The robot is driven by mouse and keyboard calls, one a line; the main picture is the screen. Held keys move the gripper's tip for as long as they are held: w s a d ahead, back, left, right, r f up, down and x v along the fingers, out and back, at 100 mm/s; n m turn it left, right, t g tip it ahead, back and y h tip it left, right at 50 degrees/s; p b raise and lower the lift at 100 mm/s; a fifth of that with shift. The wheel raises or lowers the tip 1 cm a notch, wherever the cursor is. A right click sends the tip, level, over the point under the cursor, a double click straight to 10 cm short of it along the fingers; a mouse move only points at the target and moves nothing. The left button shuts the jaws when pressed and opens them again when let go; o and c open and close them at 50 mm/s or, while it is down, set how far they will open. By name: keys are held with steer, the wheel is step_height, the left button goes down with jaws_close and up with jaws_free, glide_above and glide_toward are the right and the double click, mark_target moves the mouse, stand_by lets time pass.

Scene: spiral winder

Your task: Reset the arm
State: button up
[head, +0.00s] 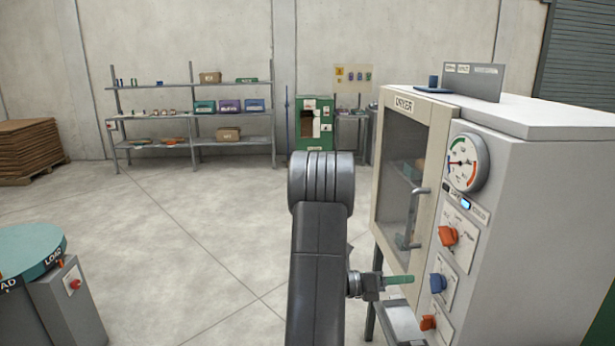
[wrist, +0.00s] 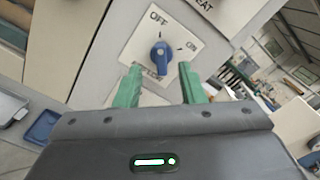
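My arm rises in the lower middle of the head view, in front of the dryer cabinet (head: 530,210). My gripper (wrist: 158,75) has green fingers that stand apart with nothing between them in the wrist view. In the head view one green finger of my gripper (head: 398,280) shows beside the dryer's control side. Beyond the fingertips is a blue knob (wrist: 160,57) on a white plate marked OFF and ON. The knob is upright and appears apart from the fingers. A blue knob (head: 438,283) also shows in the head view.
The dryer's glass door (head: 403,175) looks closed. Its gauge (head: 466,163) and orange knob (head: 447,236) are on the control side. A round teal-topped station (head: 30,250) is at the lower left. Shelves (head: 195,115) and a green machine (head: 314,122) stand at the back. The middle floor is clear.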

steer(key=d+p, duration=0.1)
steer(key=d, duration=0.6)
steer(key=shift+w+d, duration=0.3)
steer(key=shift+d, duration=0.05)
steer(key=b, duration=0.2)
glide_toward(430, 278)
steer(key=d, duration=0.3)
steer(key=d+p, duration=0.1)
steer(key=d, duration=0.2)
steer(key=w+d+p, duration=0.1)
steer(key=d, duration=0.3)
steer(key=shift+w+r, duration=0.1)
steer(key=shift+r, duration=0.05)
steer(key=m+b, duration=0.2)
steer(key=shift+a+m, duration=0.25)
steer(key=shift+m, duration=0.15)
steer(key=m+b, duration=0.1)
steer(key=m, duration=0.1)
steer(key=s+m+b, duration=0.1)
steer(key=m+b, duration=0.1)
steer(key=m, duration=0.1)
steer(key=shift+m, duration=0.4)
steer(key=shift+s+a+r+b, duration=0.15)
steer(key=shift+a+b, duration=0.1)
steer(key=shift+a, duration=1.15)
steer(key=shift+s+a+b, duration=0.15)
steer(key=shift+a+b, duration=0.1)
steer(key=shift+a, duration=1.1)
